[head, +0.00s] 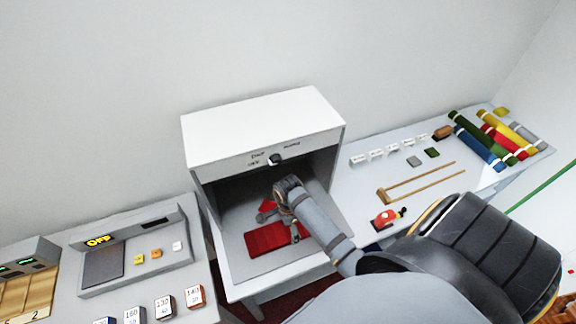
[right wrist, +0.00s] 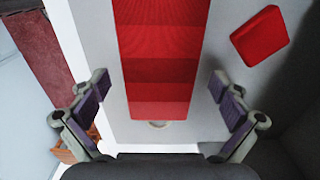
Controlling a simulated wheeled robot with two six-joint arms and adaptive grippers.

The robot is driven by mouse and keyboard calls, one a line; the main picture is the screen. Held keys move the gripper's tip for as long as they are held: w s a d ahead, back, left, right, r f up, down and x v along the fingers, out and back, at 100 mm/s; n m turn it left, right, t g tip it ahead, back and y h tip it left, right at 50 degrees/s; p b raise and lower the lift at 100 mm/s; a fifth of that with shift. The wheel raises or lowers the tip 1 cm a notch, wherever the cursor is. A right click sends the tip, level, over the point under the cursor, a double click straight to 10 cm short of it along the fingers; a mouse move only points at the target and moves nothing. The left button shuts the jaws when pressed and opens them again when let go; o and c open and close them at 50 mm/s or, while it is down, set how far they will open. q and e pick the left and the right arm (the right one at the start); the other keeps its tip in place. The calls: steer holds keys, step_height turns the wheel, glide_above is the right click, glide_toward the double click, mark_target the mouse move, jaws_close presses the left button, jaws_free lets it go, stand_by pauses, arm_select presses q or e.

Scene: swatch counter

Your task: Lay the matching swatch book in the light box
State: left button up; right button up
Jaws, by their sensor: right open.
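The light box (head: 264,128) is a white-topped box with a dark, open-fronted inside and a grey floor. A red swatch book (head: 268,240), banded in several shades of red, lies flat on that floor near the front. In the right wrist view the swatch book (right wrist: 160,62) runs up the middle of the picture. A smaller red piece (right wrist: 260,36) lies beside it, and in the head view it is partly behind my gripper. My right gripper (head: 280,222) reaches into the box. Its fingers (right wrist: 160,100) are open, spread either side of the swatch book, with nothing gripped. My left gripper is out of view.
A knob (head: 275,158) sits on the box's front panel. Left is a grey device reading OFF (head: 100,241) and several numbered blocks (head: 165,306).

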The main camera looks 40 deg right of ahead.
step_height(320, 180, up, 10)
steer(key=shift+s, duration=0.1)
stand_by(0.4)
